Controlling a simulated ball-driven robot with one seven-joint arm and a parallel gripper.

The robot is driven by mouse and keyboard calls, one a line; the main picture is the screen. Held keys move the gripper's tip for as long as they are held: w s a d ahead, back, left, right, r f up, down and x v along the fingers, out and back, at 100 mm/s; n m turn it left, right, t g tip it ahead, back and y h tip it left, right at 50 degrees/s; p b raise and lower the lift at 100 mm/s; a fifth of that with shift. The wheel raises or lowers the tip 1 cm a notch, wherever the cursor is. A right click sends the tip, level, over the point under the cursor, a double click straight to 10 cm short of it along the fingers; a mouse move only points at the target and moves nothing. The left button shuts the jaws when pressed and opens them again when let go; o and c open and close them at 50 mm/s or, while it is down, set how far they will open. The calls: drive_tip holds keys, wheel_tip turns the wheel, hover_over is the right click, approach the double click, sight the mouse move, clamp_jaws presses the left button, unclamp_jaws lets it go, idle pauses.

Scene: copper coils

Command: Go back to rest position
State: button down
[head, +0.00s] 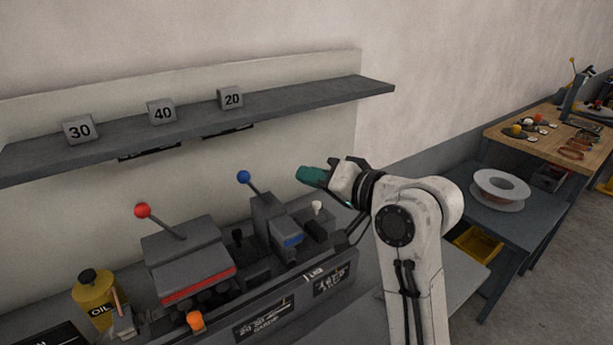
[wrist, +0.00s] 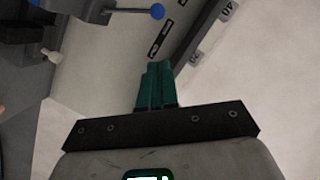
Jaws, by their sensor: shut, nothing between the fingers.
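My gripper (head: 310,175) has teal fingers and is raised in front of the wall, below the right part of the shelf and to the right of the blue-knobbed lever. In the wrist view its two teal fingers (wrist: 157,82) lie together, with nothing seen between them. My white arm is bent at the elbow, with the gripper pointing left in the head view. The fingers touch nothing that I can see.
A grey shelf (head: 290,104) holds blocks marked 30 (head: 80,130), 40 (head: 162,111) and 20 (head: 231,98). Below are a red-knobbed lever (head: 143,211), a blue-knobbed lever (head: 244,177) and a yellow oil can (head: 95,298). A white spool (head: 499,188) lies on the table at right.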

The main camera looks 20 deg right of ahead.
drive_tip(key=s+d+f+g+h, duration=0.1)
drive_tip(key=s+d+f+g, duration=0.1)
drive_tip(key=s+f, duration=0.3)
drive_tip(key=s+d+f+g+h, duration=0.2)
drive_tip(key=s+f, duration=0.4)
drive_tip(key=f, duration=0.6)
drive_tip(key=s+d+f+n+g+h, duration=0.1)
drive_tip(key=s+d+f+g+h, duration=0.1)
drive_tip(key=s+f, duration=0.3)
drive_tip(key=shift+s+d+f, duration=0.15)
drive_tip(key=shift+s+f, duration=0.05)
drive_tip(key=shift+f, duration=0.9)
drive_tip(key=shift+s+d+f, duration=0.15)
drive_tip(key=shift+f, duration=0.9)
drive_tip(key=s+d+f+g+h, duration=0.1)
drive_tip(key=s+d+f+g, duration=0.1)
drive_tip(key=s, duration=0.5)
drive_tip(key=s+d+f+n+g+h, duration=0.1)
drive_tip(key=s+d+f+g, duration=0.1)
drive_tip(key=s+f, duration=0.3)
drive_tip(key=s+d+f+n+g+h, duration=0.1)
drive_tip(key=s+f+g, duration=0.1)
drive_tip(key=s, duration=0.9)
drive_tip(key=shift+d+f+g, duration=0.3)
drive_tip(key=shift+d+f, duration=0.1)
drive_tip(key=shift+f, duration=0.25)
